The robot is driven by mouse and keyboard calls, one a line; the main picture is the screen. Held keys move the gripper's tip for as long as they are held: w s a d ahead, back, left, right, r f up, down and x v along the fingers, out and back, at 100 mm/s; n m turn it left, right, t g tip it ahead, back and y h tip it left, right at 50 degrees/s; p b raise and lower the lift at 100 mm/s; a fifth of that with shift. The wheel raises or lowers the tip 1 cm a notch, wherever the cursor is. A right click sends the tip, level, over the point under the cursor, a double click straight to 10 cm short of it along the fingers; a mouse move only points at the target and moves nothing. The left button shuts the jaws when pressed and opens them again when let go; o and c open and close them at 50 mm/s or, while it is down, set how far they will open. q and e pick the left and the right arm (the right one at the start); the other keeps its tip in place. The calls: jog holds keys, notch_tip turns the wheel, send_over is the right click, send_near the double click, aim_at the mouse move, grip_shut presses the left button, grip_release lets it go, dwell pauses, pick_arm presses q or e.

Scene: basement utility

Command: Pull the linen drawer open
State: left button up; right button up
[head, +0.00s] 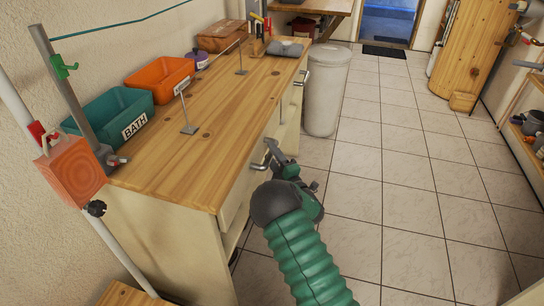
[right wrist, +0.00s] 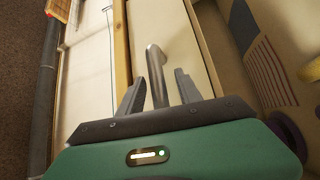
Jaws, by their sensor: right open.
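The wooden-topped cabinet (head: 222,205) has drawers on its right-facing front. A silver bar handle (head: 258,167) sits on the near drawer, whose front looks closed; I cannot read a linen label on it. My right gripper (head: 272,153) is at this handle, on the end of my green arm. In the right wrist view, the open fingers (right wrist: 160,80) stand on either side of the handle (right wrist: 156,62), with gaps visible between them and the bar. Part of the handle and drawer front is hidden by the gripper. My left gripper is not in view.
On the worktop stand a green bin (head: 112,117) marked BATH, an orange bin (head: 160,77) and thin metal stands. Another handle (head: 302,78) is farther along the front. A white bin (head: 326,92) stands beyond the cabinet. The tiled floor (head: 400,190) to the right is clear.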

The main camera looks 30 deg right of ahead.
jog(key=shift+w+a+r, duration=0.1)
jog(key=shift+a+r, duration=0.05)
jog(key=shift+a, duration=0.2)
jog(key=shift+d, duration=0.15)
grip_shut()
jog(key=shift+f, duration=0.25)
dwell(0.8)
